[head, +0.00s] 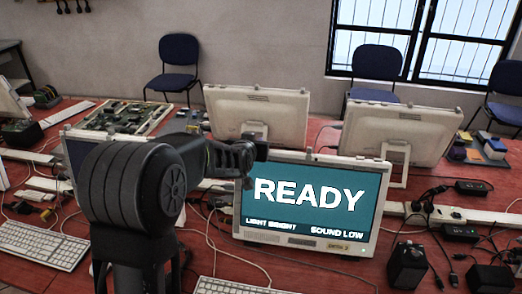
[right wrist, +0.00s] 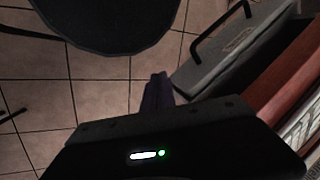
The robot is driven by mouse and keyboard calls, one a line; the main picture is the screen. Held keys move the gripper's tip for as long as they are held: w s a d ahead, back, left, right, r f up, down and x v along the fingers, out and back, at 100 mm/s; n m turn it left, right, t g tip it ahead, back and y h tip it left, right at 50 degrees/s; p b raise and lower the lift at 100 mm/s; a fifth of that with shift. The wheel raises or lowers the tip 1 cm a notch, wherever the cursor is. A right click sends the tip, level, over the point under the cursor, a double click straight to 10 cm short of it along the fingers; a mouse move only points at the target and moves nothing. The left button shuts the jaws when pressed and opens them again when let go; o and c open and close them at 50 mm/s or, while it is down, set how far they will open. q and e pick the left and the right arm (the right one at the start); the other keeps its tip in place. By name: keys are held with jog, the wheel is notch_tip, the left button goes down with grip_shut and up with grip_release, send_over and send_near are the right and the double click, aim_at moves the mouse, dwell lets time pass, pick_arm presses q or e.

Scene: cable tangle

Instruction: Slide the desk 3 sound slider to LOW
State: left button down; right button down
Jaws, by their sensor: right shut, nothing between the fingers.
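The monitor (head: 316,205) in the middle of the head view has a teal screen reading READY, LIGHT BRIGHT and SOUND LOW. A small yellowish label (head: 338,247), too small to read surely, sits on its lower frame. Small panels (head: 262,237) show on the lower frame too; I cannot make out the sound slider. My left gripper (head: 247,181) is in front of the monitor's left edge; its jaws are too dark and small to tell. My right gripper (right wrist: 158,92) is shut and empty above the tiled floor, away from the monitor.
Two monitors with their backs to me (head: 258,115) (head: 400,130) stand behind. A keyboard (head: 40,245), dark speakers (head: 407,265), a power strip (head: 455,214) and loose cables crowd the red table. In the right wrist view, a dark round seat (right wrist: 110,20) and the red table edge (right wrist: 290,75) flank open floor.

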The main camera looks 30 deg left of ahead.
pick_arm(q)
jog(key=shift+s+a, duration=0.1)
jog(key=shift+a, duration=0.35)
jog(key=c, duration=1.8)
grip_release()
jog(key=shift+o, duration=1.3)
jog(key=shift+d, duration=0.2)
jog(key=shift+o, duration=0.7)
jog(key=shift+a, duration=0.1)
